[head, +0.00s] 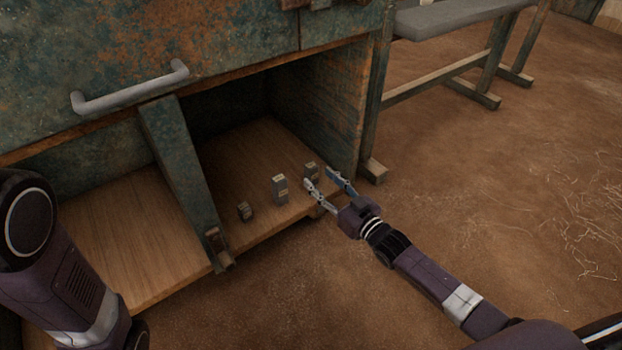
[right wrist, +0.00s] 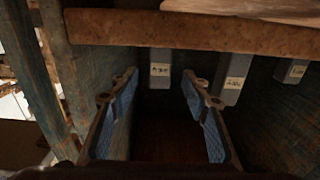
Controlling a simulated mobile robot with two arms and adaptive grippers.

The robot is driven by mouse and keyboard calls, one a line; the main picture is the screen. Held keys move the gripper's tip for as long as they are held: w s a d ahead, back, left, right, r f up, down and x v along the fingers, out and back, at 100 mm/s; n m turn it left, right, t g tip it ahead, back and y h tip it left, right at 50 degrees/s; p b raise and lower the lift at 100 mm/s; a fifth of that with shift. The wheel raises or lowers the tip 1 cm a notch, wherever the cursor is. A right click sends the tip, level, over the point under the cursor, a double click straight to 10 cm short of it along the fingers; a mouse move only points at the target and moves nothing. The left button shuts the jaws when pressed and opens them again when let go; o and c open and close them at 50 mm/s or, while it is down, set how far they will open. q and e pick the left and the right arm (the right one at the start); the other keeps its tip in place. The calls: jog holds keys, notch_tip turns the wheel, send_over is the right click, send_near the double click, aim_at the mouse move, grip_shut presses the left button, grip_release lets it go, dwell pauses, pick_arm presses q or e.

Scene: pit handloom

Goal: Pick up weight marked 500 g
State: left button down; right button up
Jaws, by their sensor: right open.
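Three grey block weights with pale labels stand in a row on the wooden shelf of the cabinet. In the head view these are a small weight (head: 244,212), a tall middle weight (head: 279,188) and a right-hand weight (head: 310,169). The labels are too small to read surely, so I cannot tell which is marked 500 g. My right gripper (head: 318,177) is open and empty at the right-hand weight. The right wrist view appears upside down; there that weight (right wrist: 160,68) lines up with the gap between the fingers. My left gripper is out of view.
The shelf (head: 150,225) has a front edge and a slanted post (head: 178,165) left of the weights. A bench (head: 455,20) stands at the back right. The brown floor is open on the right.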

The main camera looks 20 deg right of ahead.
aim_at(315, 174)
jog(key=b+x, duration=0.3)
jog(key=shift+w+a+r, duration=0.1)
jog(key=shift+w, duration=0.25)
jog(key=shift+w+a+r+b, duration=0.15)
jog(key=shift+w+a+b, duration=0.1)
jog(key=shift+w+b, duration=0.4)
grip_shut()
jog(key=shift+r, duration=0.2)
